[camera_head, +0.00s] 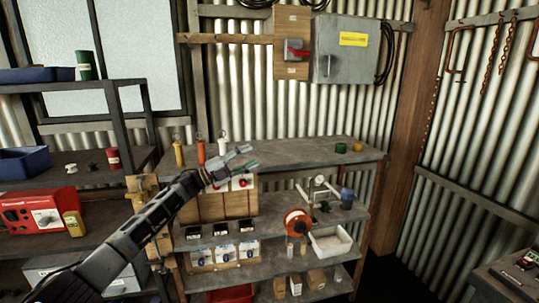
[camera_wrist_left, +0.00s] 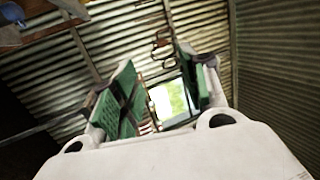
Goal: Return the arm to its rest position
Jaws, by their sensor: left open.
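My left arm comes in from the lower left in the head view. My right gripper is not in view.
A shelf unit (camera_head: 300,156) holds a red-orange reel (camera_head: 297,222), a white tray (camera_head: 331,243) and small boxes. A left shelf carries a red box (camera_head: 40,217) and blue bins. A grey cabinet (camera_head: 345,50) hangs on the corrugated wall. A bench corner (camera_head: 500,280) is at lower right.

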